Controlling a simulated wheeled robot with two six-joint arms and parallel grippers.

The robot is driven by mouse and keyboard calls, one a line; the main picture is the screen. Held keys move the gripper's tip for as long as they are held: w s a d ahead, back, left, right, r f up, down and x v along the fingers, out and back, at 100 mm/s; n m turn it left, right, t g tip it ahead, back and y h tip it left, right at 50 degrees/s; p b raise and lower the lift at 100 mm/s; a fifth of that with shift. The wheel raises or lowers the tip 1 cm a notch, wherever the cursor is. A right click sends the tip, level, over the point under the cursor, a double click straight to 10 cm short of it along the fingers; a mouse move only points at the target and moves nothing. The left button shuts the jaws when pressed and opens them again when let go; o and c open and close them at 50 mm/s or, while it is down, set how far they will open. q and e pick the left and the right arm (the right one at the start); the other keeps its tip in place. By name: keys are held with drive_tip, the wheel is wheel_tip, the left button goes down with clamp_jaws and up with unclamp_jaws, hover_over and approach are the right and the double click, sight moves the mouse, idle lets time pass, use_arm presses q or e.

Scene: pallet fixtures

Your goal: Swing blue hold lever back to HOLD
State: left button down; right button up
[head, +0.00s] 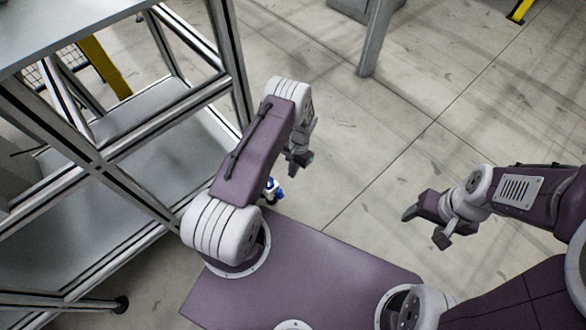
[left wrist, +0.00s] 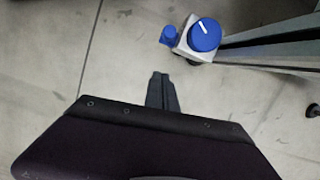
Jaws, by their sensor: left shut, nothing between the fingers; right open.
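The blue hold lever shows in the left wrist view as a round blue cap (left wrist: 204,35) with a white line, on a pale grey block (left wrist: 184,45), with a smaller blue piece (left wrist: 169,36) at its left. In the head view only a bit of the blue lever (head: 271,188) shows beside my left arm, which hides the rest. I cannot read any HOLD marking. My left gripper (head: 300,162) is shut and empty. In the left wrist view its closed fingertips (left wrist: 159,78) are below and left of the block, apart from it. My right gripper (head: 424,226) is open and empty at the right.
A metal frame rack (head: 110,178) with grey shelves stands at the left. In the left wrist view a grey rail (left wrist: 270,40) runs right from the lever block. A grey post (head: 378,40) stands at the back. The concrete floor between my arms is clear.

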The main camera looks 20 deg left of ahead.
sight(279, 193)
use_arm(q)
drive_tip(key=s+f, duration=0.1)
drive_tip(key=s+f+b, duration=0.1)
drive_tip(key=s, duration=0.1)
drive_tip(key=s+a+f+b, duration=0.1)
drive_tip(key=shift+s+f, duration=0.2)
drive_tip(key=shift+s, duration=0.1)
drive_tip(key=shift+a, duration=0.1)
